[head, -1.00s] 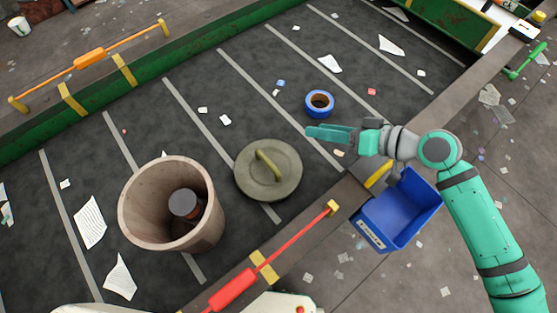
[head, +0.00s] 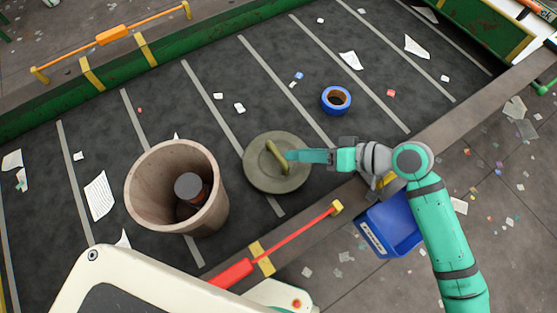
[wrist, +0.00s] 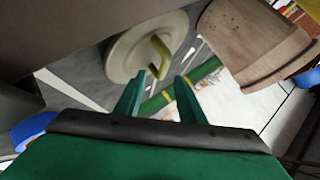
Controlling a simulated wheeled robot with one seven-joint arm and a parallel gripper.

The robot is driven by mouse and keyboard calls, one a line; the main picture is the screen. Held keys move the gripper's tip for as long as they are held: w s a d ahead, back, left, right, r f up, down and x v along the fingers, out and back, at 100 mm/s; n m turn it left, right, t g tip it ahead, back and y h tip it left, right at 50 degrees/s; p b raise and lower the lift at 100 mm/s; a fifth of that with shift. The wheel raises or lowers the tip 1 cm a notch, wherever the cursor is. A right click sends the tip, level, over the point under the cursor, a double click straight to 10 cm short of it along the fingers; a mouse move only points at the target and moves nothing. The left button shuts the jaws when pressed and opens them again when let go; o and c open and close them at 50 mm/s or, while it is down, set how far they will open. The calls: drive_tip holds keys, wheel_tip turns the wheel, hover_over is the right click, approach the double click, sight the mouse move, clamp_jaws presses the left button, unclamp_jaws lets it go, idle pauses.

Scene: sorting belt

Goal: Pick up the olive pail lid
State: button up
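The olive pail lid (head: 262,178) lies flat on the dark belt, a round disc with a raised bar handle (head: 277,157) across its middle. It also shows in the wrist view (wrist: 130,48), with its handle (wrist: 160,56) just beyond the fingers. My gripper (head: 293,156) reaches in from the right, its fingertips over the lid close to the handle. In the wrist view my gripper (wrist: 157,88) has its two green fingers apart with nothing between them. Whether the fingertips touch the handle I cannot tell.
A brown pail (head: 140,200) holding a dark canister (head: 188,187) stands left of the lid. A blue tape roll (head: 328,108) lies behind my gripper. A blue bin (head: 376,238) sits beyond the belt's near edge. A red bar (head: 290,235) runs along that edge. Paper scraps litter the belt.

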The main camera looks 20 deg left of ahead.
sight(266, 167)
drive_tip(key=x, duration=0.5)
drive_tip(key=shift+s+r, duration=0.1)
drive_tip(key=shift+s, duration=0.25)
clamp_jaws()
